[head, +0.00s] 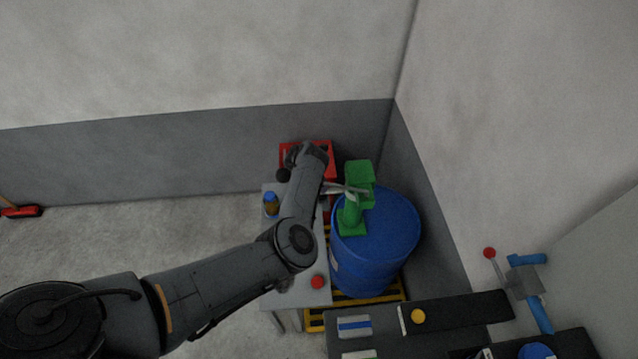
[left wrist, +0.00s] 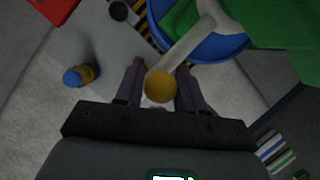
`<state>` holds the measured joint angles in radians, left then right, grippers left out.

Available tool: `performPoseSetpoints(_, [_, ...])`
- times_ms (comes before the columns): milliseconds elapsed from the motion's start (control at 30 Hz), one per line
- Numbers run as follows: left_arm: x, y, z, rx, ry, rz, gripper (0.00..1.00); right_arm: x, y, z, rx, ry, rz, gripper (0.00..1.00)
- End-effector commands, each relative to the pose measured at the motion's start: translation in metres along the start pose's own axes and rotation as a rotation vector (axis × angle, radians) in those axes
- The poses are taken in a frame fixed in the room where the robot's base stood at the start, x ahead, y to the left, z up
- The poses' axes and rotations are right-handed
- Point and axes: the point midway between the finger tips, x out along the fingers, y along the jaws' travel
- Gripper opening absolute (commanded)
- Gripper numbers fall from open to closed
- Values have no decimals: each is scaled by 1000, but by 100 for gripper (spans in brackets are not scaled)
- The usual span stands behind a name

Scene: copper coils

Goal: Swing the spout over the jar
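A green pump (head: 352,215) stands on top of a blue barrel (head: 385,250). A pale grey bar (head: 345,188) reaches left from the pump to my left gripper (head: 318,158). In the left wrist view the bar (left wrist: 190,42) ends in a yellow ball knob (left wrist: 160,86). My left gripper (left wrist: 159,64) has its fingers on either side of the knob, with slim gaps seeming to show. A small amber container with a blue top (head: 270,204) stands on the table, also in the left wrist view (left wrist: 80,76); I cannot tell whether it is the jar. My right gripper is out of view.
A red box (head: 326,150) stands at the table's (head: 315,240) far end. A red knob (head: 318,282) is at its near end. The barrel stands on a yellow-black base (head: 370,299) near the wall corner. A dark bench (head: 455,312) is at lower right.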

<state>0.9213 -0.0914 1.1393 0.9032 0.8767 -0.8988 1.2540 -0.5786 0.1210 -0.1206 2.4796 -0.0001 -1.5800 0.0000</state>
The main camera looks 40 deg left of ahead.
Motion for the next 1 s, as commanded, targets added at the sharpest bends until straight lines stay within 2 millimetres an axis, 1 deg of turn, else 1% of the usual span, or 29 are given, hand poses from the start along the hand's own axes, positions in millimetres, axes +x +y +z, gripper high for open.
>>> performPoseSetpoints(33, [0,0,0,1,0,0,47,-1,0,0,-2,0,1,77])
performPoseSetpoints(67, [0,0,0,1,0,0,51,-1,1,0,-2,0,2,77])
performPoseSetpoints(100, [0,0,0,2,0,0,54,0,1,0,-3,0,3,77])
performPoseSetpoints(367, [0,0,0,4,-1,0,54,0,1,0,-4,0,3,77])
performPoseSetpoints(467, [-5,0,1,4,-1,1,54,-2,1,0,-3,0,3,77])
performPoseSetpoints(567, [-15,0,1,4,-1,2,54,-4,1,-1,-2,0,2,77])
performPoseSetpoints(800, [-50,0,1,2,-2,3,54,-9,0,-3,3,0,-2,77])
performPoseSetpoints(1000, [-70,0,0,2,0,2,54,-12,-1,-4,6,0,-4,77])
